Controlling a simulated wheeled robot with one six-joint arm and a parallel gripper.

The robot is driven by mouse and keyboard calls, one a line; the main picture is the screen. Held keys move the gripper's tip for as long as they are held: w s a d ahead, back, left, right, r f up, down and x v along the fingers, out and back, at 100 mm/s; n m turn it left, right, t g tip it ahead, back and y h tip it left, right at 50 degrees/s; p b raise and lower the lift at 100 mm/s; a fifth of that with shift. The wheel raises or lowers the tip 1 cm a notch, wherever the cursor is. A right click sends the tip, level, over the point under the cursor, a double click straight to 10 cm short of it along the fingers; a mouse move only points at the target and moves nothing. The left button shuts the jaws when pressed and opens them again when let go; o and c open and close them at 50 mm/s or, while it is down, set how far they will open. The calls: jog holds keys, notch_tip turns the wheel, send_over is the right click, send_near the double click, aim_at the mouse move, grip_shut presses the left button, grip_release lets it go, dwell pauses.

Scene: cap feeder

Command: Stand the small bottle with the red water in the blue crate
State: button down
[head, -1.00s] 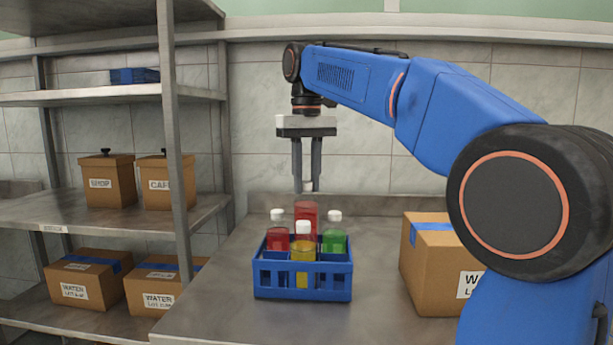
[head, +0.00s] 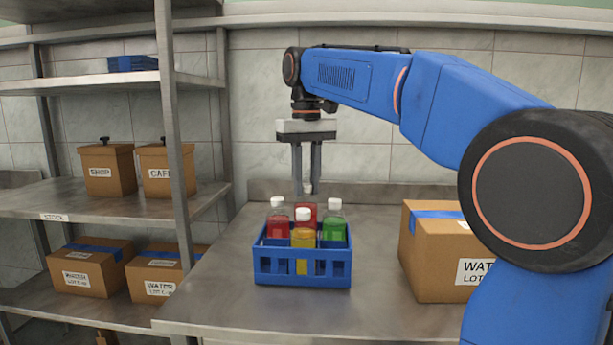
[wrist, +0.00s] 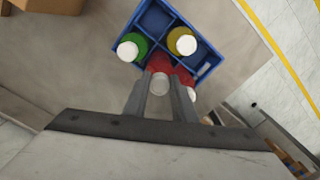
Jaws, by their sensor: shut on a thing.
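My gripper (head: 308,188) points straight down over the back of the blue crate (head: 302,279), shut on the white-capped bottle with red water (head: 306,211). In the wrist view this bottle's cap (wrist: 159,84) sits between the two fingers. The held bottle is upright behind the yellow bottle (head: 303,237), which hides its lower part. I cannot tell whether its base is inside a compartment. The crate (wrist: 150,45) also holds another red-water bottle (head: 277,228) at left and a green bottle (head: 334,229) at right.
A cardboard box (head: 432,268) stands on the steel table to the right of the crate. A shelf rack (head: 172,130) with boxes stands to the left.

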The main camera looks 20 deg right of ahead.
jog(key=shift+f, duration=1.55)
jog(key=c, duration=1.4)
grip_release()
jog(key=c, duration=0.3)
jog(key=shift+c, duration=0.2)
jog(key=shift+r, duration=0.15)
jog(key=shift+r, duration=5.35)
